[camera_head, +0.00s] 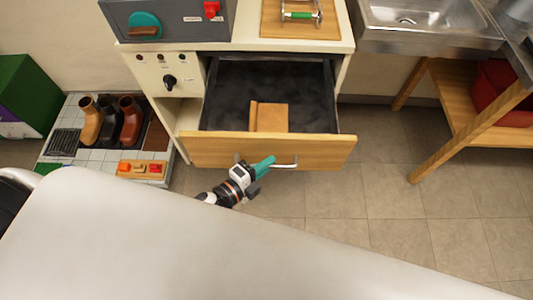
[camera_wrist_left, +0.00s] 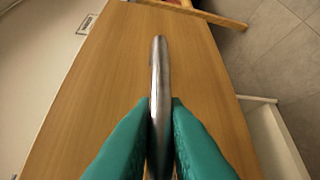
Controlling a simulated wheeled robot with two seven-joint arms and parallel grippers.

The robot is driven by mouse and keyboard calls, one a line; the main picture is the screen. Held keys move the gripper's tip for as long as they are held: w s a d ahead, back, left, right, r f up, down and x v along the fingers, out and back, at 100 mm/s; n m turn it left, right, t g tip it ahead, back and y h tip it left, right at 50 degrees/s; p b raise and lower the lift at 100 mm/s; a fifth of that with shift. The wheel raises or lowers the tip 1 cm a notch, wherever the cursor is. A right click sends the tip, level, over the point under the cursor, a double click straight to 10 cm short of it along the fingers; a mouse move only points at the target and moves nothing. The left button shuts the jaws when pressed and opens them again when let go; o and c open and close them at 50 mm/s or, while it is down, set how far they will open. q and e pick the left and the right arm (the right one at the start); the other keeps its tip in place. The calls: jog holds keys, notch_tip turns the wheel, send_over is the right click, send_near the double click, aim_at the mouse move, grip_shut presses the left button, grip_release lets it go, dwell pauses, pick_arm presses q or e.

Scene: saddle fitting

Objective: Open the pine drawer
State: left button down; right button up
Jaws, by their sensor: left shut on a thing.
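The pine drawer (camera_head: 320,150) is pulled out from the cream cabinet, and its dark-lined inside shows from above. A tan block-like item (camera_head: 270,117) lies inside near the drawer front. The metal bar handle (camera_head: 288,165) runs along the drawer front. My left gripper (camera_head: 265,164) is at the handle with its teal fingers. In the left wrist view the teal fingers close on both sides of the handle (camera_wrist_left: 158,75), with the pine front (camera_wrist_left: 110,80) behind it. My right gripper is not in view.
A cream cabinet panel with a black knob (camera_head: 170,82) is left of the drawer. Boots (camera_head: 110,120) stand on a tiled platform at the left. A wooden bench (camera_head: 450,105) is at the right. Tiled floor (camera_head: 385,200) in front of the drawer is clear on the right.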

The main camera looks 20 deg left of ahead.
pick_arm(q)
jog(key=shift+s+d, duration=0.15)
jog(key=shift+s, duration=0.55)
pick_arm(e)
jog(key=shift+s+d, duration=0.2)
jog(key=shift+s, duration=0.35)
pick_arm(q)
jog(key=c, duration=1.7)
grip_release()
jog(key=b+v, duration=0.1)
jog(key=v, duration=1.1)
jog(key=shift+b, duration=0.35)
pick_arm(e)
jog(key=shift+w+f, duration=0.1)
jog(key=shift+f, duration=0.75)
